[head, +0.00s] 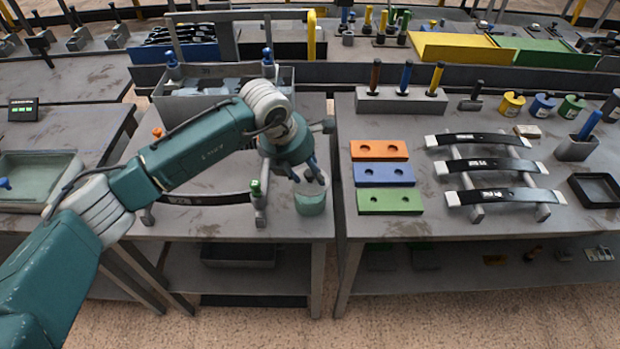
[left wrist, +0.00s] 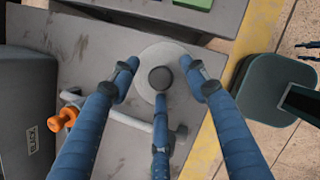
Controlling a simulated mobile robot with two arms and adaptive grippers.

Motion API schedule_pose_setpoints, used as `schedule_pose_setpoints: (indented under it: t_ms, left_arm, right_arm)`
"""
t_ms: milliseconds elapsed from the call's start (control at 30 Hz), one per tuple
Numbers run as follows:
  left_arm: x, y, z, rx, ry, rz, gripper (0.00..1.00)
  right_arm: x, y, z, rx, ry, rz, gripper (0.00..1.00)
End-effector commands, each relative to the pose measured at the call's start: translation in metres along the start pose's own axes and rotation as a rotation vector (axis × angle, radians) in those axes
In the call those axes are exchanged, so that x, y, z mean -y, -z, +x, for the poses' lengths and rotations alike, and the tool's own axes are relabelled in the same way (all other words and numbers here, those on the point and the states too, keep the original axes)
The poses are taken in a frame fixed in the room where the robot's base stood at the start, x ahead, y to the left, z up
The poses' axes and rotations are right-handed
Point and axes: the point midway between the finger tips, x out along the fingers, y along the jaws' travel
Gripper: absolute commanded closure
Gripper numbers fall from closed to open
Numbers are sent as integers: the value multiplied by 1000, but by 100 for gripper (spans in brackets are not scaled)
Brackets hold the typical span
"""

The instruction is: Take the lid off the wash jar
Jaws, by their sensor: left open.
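The wash jar (head: 311,205) stands near the front right edge of the left-hand bench, a clear round jar with green liquid low in it. In the left wrist view its lid (left wrist: 176,52) is a pale grey disc with a dark round knob (left wrist: 160,78) at the centre. My left gripper (head: 309,177) is directly above the jar. In the left wrist view its three blue fingers (left wrist: 161,84) are spread around the knob, open and holding nothing. Whether any fingertip touches the lid cannot be told. My right gripper is in neither view.
A grey bin (head: 190,105) sits behind. Across a narrow gap, the right bench holds orange, blue and green blocks (head: 381,174) and leaf springs on a rack (head: 490,166).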

Motion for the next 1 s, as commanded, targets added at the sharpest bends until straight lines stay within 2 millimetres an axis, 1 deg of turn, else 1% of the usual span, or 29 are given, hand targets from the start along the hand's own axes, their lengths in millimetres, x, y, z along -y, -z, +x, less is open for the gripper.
schedule_pose_setpoints:
  t_ms: [33,67,100,167,200,267,567,733,867,967,1000]
  left_arm:
    - [0,0,0,0,0,0,56]
    - [0,0,0,0,0,0,62]
    - [0,0,0,0,0,0,70]
    - [0,0,0,0,0,0,82]
    - [0,0,0,0,0,0,90]
    - [0,0,0,0,0,0,100]
    - [0,-1,-2,1,0,0,100]
    - [-1,-5,-10,2,-1,0,100]
    - [-1,-12,-27,5,-3,2,100]
    - [-2,-22,-49,7,-4,2,100]
    - [-1,-26,-59,8,-4,3,100]
  right_arm:
    - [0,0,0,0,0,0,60]
    - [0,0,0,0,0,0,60]
    - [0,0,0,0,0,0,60]
    - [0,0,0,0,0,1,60]
    - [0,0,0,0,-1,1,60]
    - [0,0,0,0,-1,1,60]
    - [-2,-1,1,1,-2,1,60]
    - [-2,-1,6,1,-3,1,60]
    - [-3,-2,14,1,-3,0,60]
    - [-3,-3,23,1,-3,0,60]
    - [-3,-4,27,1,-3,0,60]
